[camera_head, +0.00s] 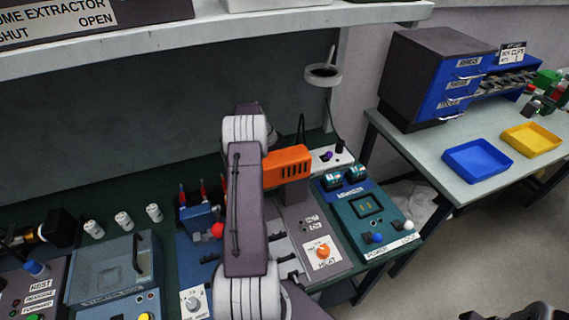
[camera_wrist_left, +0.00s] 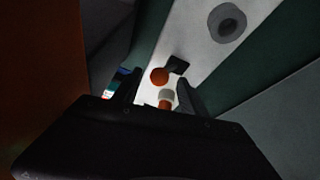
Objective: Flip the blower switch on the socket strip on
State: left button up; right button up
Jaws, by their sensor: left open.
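The white socket strip (camera_head: 322,163) lies at the back of the bench, right of an orange slotted housing (camera_head: 287,165). In the head view a small purple part and a black upright part show on it; the housing and my arm block the rest. In the left wrist view the strip (camera_wrist_left: 203,38) runs diagonally, with a round grey socket (camera_wrist_left: 227,23), a small black part (camera_wrist_left: 178,65) and an orange round part (camera_wrist_left: 159,76). My left gripper (camera_wrist_left: 158,92) is open, its fingers either side of the strip's orange part; contact cannot be told. Which part is the blower switch is unclear.
My left arm crosses the bench centre. A green device (camera_head: 365,215) and a grey panel with an orange knob (camera_head: 323,251) stand in front of the strip. A shelf (camera_head: 200,35) overhangs the back. A side table holds blue (camera_head: 478,160) and yellow (camera_head: 531,139) trays.

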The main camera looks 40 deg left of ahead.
pick_arm(q)
jog(key=shift+x, duration=1.05)
grip_shut()
jog(key=shift+d, duration=0.1)
dwell(0.5)
